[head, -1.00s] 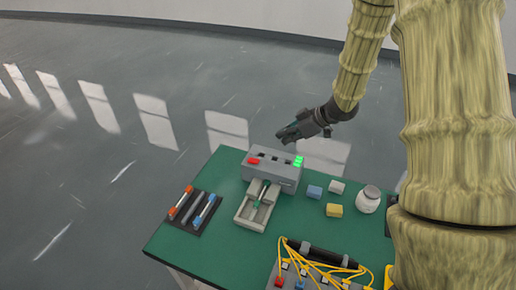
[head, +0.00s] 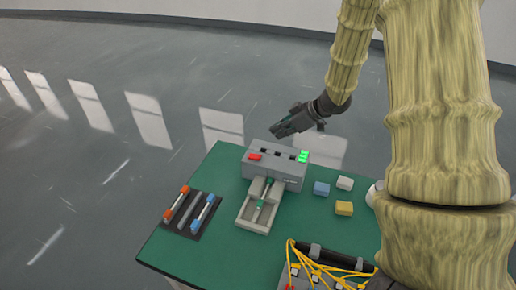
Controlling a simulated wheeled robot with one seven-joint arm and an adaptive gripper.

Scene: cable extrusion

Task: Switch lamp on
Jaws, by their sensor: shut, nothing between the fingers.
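A grey box (head: 272,174) stands at the back of the green table. On its top are a red button or switch (head: 254,156) at the left, dark slots in the middle and a bright green lit piece (head: 303,156) at the right. Which of these is the lamp or its switch I cannot tell for sure. My gripper (head: 275,132) is shut and empty. It appears just above and behind the box in the picture, apart from it, pointing left. Its height over the box is hard to judge.
A pale tray (head: 247,216) with a green-tipped rod joins the box's front. A dark rack (head: 180,224) holds orange and blue rods. Blue (head: 321,188), white (head: 345,183) and yellow (head: 344,208) blocks lie right. Yellow cables (head: 310,271) are in front.

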